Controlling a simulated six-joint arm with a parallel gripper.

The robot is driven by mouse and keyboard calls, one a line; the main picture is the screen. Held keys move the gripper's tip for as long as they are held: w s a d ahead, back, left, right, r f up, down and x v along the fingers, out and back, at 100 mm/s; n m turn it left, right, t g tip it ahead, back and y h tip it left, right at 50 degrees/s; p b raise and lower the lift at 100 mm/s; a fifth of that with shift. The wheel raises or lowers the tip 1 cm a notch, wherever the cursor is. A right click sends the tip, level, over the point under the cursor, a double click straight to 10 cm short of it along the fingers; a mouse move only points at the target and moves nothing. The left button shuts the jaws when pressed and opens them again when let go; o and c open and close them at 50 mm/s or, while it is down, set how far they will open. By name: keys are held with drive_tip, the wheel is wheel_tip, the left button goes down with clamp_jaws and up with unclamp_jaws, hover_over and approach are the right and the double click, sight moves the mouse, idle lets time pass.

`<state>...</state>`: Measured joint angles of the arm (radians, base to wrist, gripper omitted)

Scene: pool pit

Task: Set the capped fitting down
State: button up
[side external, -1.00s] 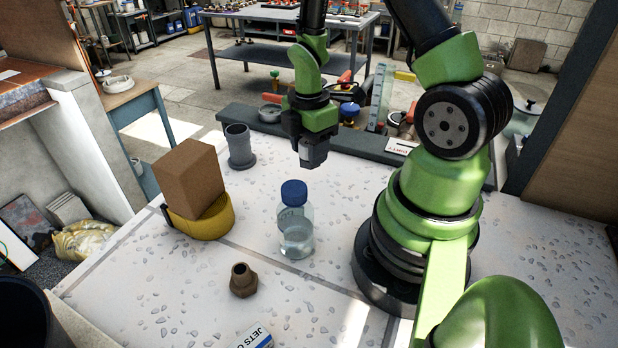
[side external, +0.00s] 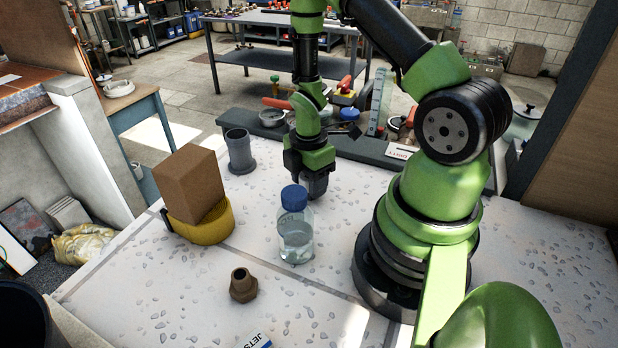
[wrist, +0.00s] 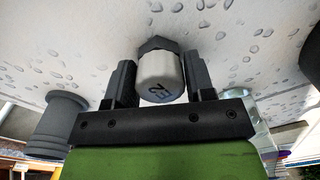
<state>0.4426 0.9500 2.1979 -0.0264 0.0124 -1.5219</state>
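The capped fitting (wrist: 162,75) shows in the wrist view, with a pale rounded cap marked with dark characters and a dark hex part beside the speckled surface. My gripper (wrist: 160,82) has one dark finger on each side of it and appears shut on it. In the side view my gripper (side external: 316,192) points down, low over the white worktop (side external: 330,270), behind the blue-capped bottle. The fitting cannot be made out there. I cannot tell whether it touches the worktop.
The clear bottle (side external: 296,238) stands close in front of my gripper. A grey flanged pipe (side external: 240,152) stands to the left. A brown block (side external: 190,183) rests in a yellow ring (side external: 208,228). A brown hex fitting (side external: 243,286) stands nearer the front. A dark ledge (side external: 365,148) runs behind.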

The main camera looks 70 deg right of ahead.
drive_tip(key=shift+o, duration=1.3)
drive_tip(key=a+r+m+t, duration=0.2)
drive_tip(key=a+r+m, duration=0.15)
drive_tip(key=r, duration=0.85)
drive_tip(key=a+r+m+t, duration=0.25)
drive_tip(key=r+m, duration=0.25)
drive_tip(key=r, duration=0.7)
drive_tip(key=s+a+r+m+t+y, duration=0.2)
drive_tip(key=s+a+r+m+t, duration=0.1)
drive_tip(key=s+a+r+m, duration=0.3)
drive_tip(key=shift+s+a+m, duration=0.65)
drive_tip(key=shift+s+m, duration=0.2)
drive_tip(key=shift+m, duration=0.3)
